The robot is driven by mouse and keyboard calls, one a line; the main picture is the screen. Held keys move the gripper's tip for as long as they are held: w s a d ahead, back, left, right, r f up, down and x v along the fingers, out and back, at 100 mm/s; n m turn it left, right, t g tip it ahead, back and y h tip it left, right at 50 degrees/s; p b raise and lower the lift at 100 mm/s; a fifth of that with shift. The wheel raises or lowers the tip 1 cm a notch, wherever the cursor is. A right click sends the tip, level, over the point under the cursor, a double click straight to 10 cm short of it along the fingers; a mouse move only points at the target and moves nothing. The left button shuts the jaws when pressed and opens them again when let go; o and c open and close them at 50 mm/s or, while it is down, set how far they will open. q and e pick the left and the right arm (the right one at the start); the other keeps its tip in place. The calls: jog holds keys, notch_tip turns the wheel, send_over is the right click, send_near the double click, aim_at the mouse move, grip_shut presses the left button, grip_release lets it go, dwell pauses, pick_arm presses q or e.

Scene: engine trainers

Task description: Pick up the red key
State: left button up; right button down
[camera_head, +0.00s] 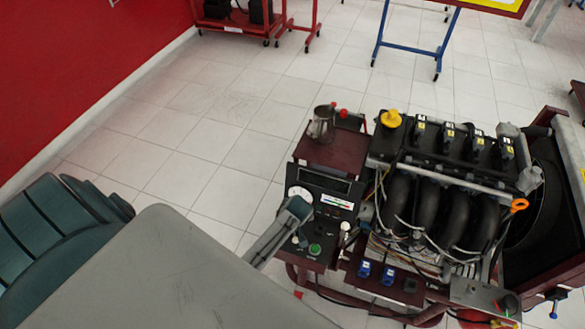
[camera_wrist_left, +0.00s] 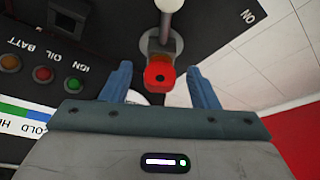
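The red key (camera_wrist_left: 162,76) sits in a grey switch on the black control panel, in the left wrist view. My left gripper (camera_wrist_left: 159,69) is open, with one blue finger on each side of the key. Gaps show between the key and both fingers. In the head view my left gripper (camera_head: 293,226) is over the front of the engine trainer's panel (camera_head: 327,200), and I cannot make out the key there. My right gripper is not in view.
A white knob (camera_wrist_left: 170,5) is just past the key. Lamps (camera_wrist_left: 40,74) marked IGN, OIL and BATT lie to the left. The engine (camera_head: 440,185) with hoses and wires stands right of the panel.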

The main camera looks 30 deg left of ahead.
pick_arm(q)
jog(key=c, duration=1)
